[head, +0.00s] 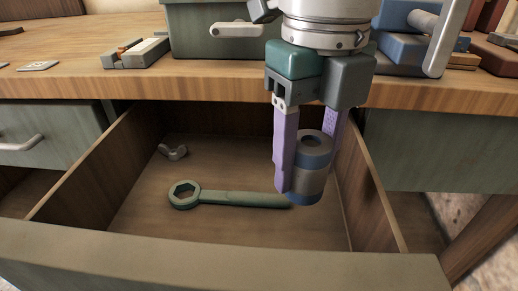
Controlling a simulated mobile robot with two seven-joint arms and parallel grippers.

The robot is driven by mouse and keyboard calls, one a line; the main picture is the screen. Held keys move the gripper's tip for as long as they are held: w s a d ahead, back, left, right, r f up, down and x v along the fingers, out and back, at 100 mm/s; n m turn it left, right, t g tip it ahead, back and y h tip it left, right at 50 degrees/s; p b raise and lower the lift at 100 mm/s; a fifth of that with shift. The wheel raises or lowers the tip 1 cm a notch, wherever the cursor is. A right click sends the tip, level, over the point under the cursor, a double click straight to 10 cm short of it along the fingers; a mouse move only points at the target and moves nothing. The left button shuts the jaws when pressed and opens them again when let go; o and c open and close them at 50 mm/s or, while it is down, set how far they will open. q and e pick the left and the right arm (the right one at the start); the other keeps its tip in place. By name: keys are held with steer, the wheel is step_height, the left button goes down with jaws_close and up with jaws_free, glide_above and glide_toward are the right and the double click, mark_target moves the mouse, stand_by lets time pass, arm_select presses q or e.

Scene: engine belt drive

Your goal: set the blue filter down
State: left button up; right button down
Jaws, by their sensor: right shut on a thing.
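The blue filter (313,172), a cylinder with blue ends, a grey-brown middle band and a dark hole in its top, is upright between the purple fingers of my right gripper (308,160). The gripper points down and is shut on it. The filter is inside the open drawer (240,225), near its right wall. It overlaps the handle end of a green wrench; I cannot tell whether it touches the wrench or the drawer floor. My left gripper is not in view.
The green ring wrench (235,198) lies across the drawer floor. A small grey wing-shaped part (173,152) lies at the back left. The workbench edge (180,82) overhangs the drawer's back. A green box (205,45) and a blue vise-like device (400,50) stand on the bench. The drawer's front left is clear.

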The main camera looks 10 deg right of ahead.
step_height(320, 180, down, 6)
steer(key=shift+r+b, duration=0.15)
steer(key=shift+b, duration=0.35)
step_height(320, 180, down, 4)
steer(key=shift+r+b, duration=0.25)
steer(key=shift+b, duration=0.3)
steer(key=shift+f, duration=0.35)
